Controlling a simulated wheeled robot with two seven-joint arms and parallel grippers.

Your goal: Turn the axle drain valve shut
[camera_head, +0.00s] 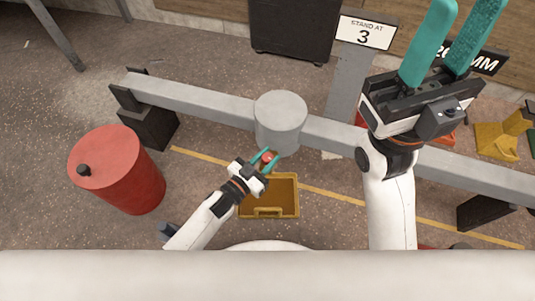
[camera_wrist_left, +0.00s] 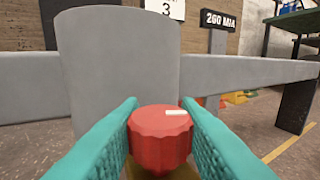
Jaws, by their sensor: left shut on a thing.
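The drain valve's red ribbed knob (camera_head: 267,156) sits at the near side of the grey axle cylinder (camera_head: 281,120). In the left wrist view the knob (camera_wrist_left: 158,142) has a white mark on its face, lying nearly level and reaching right of centre. My left gripper (camera_head: 269,159) is shut on the knob, with one teal finger on each side. The cylinder (camera_wrist_left: 118,70) rises just behind the knob. The valve body behind the knob is hidden. My right gripper (camera_head: 462,30) is raised at the upper right, its teal fingers apart and empty.
A yellow tray (camera_head: 296,205) stands on the floor below the knob. A grey beam (camera_head: 200,102) runs across on dark stands. A red drum (camera_head: 112,167) stands at the left. A sign (camera_head: 366,34) and a dark cabinet (camera_head: 291,30) are at the back.

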